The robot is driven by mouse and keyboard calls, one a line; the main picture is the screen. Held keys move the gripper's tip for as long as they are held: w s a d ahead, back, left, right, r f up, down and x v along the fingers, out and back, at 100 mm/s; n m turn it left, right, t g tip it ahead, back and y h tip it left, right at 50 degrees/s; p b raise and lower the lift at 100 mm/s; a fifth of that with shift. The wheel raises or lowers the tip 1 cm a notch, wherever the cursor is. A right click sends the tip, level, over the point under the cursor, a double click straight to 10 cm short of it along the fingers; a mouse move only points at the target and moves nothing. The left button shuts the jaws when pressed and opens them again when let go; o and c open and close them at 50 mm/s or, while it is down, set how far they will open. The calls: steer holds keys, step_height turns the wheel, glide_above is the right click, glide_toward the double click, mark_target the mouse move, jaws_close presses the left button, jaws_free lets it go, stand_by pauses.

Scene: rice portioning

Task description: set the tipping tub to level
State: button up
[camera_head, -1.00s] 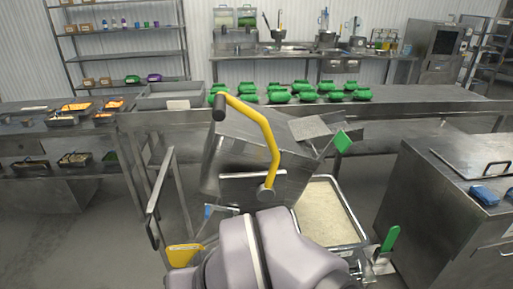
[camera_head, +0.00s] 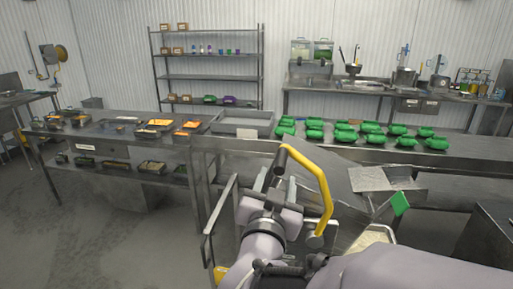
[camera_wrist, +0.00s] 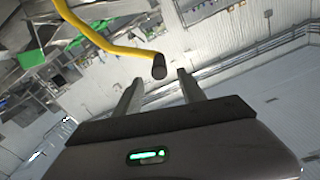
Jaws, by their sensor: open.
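The steel tipping tub (camera_head: 345,190) stands at the centre of the head view and looks tilted. My arm hides much of it. A bent yellow lever (camera_head: 322,190) with a black grip (camera_head: 283,158) rises at its side. My gripper (camera_head: 280,186) is close to the grip in the head view. In the wrist view my open gripper (camera_wrist: 160,86) has its two fingers apart, with the black grip (camera_wrist: 159,67) appearing between or just past the fingertips. I cannot tell whether they touch. Nothing is held.
A tray of rice (camera_head: 372,238) shows partly below the tub, near a green-handled part (camera_head: 400,203). A long steel counter behind bears several green containers (camera_head: 345,132) and a grey bin (camera_head: 243,122). Open floor (camera_head: 100,235) lies at the left.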

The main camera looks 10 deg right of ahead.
mark_target(282, 157)
steer(key=x, duration=1.1)
steer(key=shift+w+d+f, duration=0.1)
steer(key=shift+w+d, duration=0.05)
steer(key=shift+w, duration=0.05)
jaws_close()
steer(key=shift+f, duration=0.15)
stand_by(0.6)
